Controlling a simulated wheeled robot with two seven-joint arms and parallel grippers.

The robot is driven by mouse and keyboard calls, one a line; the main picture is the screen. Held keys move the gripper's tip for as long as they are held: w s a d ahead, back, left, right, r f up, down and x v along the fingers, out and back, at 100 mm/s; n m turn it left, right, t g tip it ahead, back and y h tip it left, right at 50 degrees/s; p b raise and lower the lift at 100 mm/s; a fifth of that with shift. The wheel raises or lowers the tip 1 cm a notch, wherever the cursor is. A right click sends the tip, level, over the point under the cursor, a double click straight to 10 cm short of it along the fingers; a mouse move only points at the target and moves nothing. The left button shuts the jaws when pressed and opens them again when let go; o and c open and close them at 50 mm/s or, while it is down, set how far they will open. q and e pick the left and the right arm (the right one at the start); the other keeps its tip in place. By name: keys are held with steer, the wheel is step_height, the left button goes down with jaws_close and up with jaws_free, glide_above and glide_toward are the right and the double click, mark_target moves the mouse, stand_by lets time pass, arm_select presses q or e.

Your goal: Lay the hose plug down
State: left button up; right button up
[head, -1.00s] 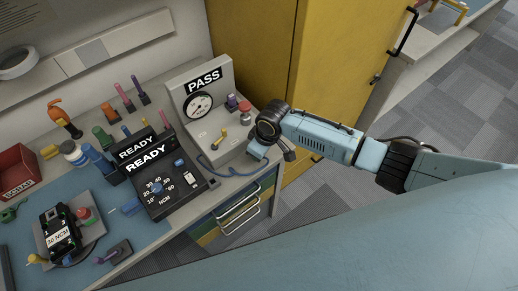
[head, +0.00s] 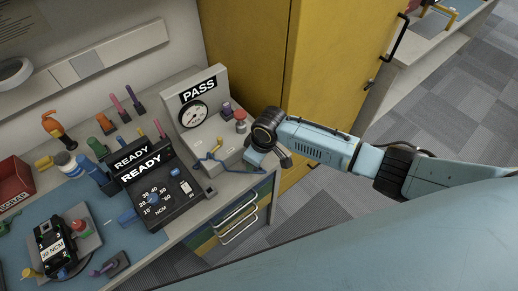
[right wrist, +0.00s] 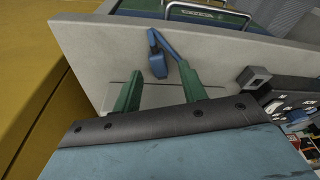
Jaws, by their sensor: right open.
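The blue hose plug (right wrist: 157,62) lies on the pale grey bench surface in the right wrist view, with its blue hose running off beside it. My right gripper (right wrist: 160,82) is open, its two green fingers apart on either side of the plug. In the head view my right gripper (head: 266,152) is low at the bench's right front corner, and its own wrist hides the plug. The blue hose (head: 212,163) shows there in front of the grey gauge stand (head: 206,96) marked PASS. My left gripper is not in view.
A black READY torque tester (head: 160,190) stands left of the gauge stand. A small red-topped piece (head: 240,122) stands right of the gauge. The yellow cabinet (head: 250,60) rises close behind my right arm. Drawers (head: 235,220) lie below the bench edge.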

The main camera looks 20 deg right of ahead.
steer(key=p+v, duration=0.1)
steer(key=v, duration=1.1)
steer(key=shift+r, duration=0.3)
